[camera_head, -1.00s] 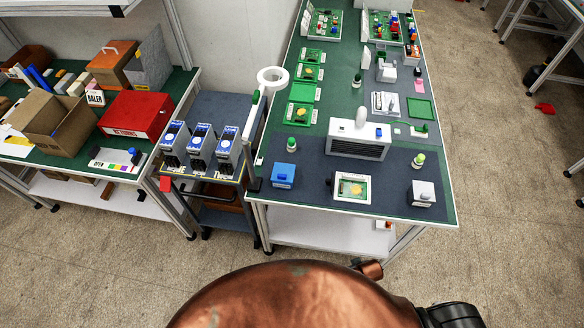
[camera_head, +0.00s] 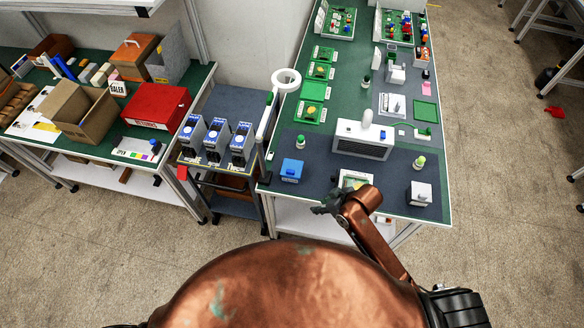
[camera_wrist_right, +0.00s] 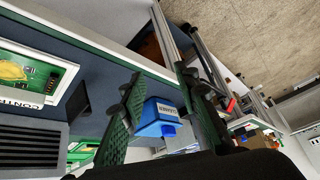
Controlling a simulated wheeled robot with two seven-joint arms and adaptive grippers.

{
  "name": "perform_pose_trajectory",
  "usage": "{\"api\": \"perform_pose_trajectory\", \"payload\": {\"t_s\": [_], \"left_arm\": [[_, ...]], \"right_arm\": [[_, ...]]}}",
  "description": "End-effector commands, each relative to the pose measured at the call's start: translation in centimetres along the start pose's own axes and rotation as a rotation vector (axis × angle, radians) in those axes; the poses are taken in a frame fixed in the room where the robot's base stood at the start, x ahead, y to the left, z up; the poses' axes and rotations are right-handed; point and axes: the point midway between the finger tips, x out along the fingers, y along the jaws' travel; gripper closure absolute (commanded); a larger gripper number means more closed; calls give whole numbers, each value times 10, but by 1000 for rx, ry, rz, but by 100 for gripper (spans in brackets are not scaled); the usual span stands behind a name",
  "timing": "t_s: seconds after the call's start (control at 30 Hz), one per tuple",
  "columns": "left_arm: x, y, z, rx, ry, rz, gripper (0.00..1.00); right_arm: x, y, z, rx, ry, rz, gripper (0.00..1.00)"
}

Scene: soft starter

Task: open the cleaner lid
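The cleaner is a small blue box (camera_head: 291,171) with a lighter blue top, at the near left corner of the dark mat on the bench. In the right wrist view the blue cleaner box (camera_wrist_right: 158,118) bears a white label and appears between my fingers, some distance beyond them. Its lid looks closed. My right gripper (camera_head: 326,204) is near the bench's front edge, to the right of and nearer than the box. In the wrist view its two green-black fingers (camera_wrist_right: 160,80) are spread apart with nothing between them. My left gripper is not in view.
A white-framed green board (camera_head: 355,178) is partly hidden behind my right arm. A white and grey machine (camera_head: 362,140) stands behind it. A ring lamp (camera_head: 286,80) rises left of the box. A small cart with several blue-topped units (camera_head: 216,138) stands left of the bench.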

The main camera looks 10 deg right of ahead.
Motion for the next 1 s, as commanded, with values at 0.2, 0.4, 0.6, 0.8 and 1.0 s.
{"api": "perform_pose_trajectory", "payload": {"t_s": [0.2,0.4,0.6,0.8,1.0], "left_arm": [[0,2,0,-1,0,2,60],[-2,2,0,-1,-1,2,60],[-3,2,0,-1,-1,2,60],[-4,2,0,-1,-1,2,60],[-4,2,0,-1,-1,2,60]], "right_arm": [[12,-10,-48,-147,5,-70,71],[18,-13,-99,-327,-25,-142,71],[10,6,-145,-478,-99,-185,71],[-4,29,-171,-528,-145,-192,71],[-2,34,-175,-535,-158,-195,71]]}}
